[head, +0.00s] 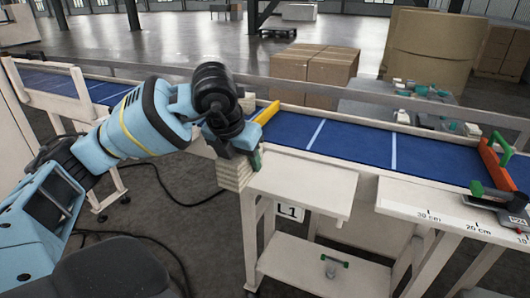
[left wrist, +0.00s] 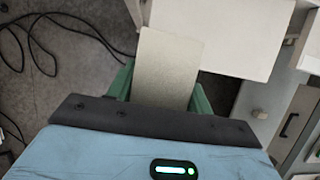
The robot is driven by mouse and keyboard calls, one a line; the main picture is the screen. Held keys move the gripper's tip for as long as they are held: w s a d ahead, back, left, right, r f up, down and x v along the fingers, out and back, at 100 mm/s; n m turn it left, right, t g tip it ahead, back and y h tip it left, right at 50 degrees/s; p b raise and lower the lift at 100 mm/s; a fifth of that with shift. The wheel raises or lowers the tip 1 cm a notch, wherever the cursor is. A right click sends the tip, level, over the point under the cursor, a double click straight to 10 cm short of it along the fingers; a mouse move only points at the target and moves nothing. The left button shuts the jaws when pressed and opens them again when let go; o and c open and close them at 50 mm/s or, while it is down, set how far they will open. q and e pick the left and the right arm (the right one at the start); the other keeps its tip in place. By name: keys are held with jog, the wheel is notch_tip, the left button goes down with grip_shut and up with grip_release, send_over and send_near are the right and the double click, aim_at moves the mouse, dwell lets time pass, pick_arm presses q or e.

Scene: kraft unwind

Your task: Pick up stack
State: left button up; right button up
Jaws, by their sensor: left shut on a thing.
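The stack (head: 234,174) is a pale, cream block of thin layers. My left gripper (head: 243,156) is shut on it, with a green finger showing against its side. In the head view the stack hangs at the left end of the small white table marked L1 (head: 305,187); I cannot tell whether they touch. In the left wrist view the stack's flat pale face (left wrist: 168,62) lies between the two green fingers (left wrist: 162,92). The far finger is hidden in the head view. My right gripper is not in view.
A blue conveyor (head: 352,143) runs behind the table, with a yellow bar (head: 267,112) and an orange bar (head: 496,166) at its sides. A white bench with a centimetre scale (head: 440,213) stands at the right. Black cables (left wrist: 75,28) lie on the floor. The table top is bare.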

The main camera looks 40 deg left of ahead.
aim_at(233, 185)
pick_arm(q)
jog(key=shift+s+a+r+b, duration=0.1)
jog(key=shift+s+a, duration=0.1)
jog(key=shift+s, duration=0.7)
jog(key=shift+s+a+r+b, duration=0.1)
jog(key=shift+s+a, duration=0.05)
jog(key=shift+s, duration=0.7)
jog(key=shift+s+a+r+b, duration=0.1)
jog(key=shift+s+a, duration=0.1)
jog(key=shift+s, duration=0.7)
jog(key=shift+f, duration=0.1)
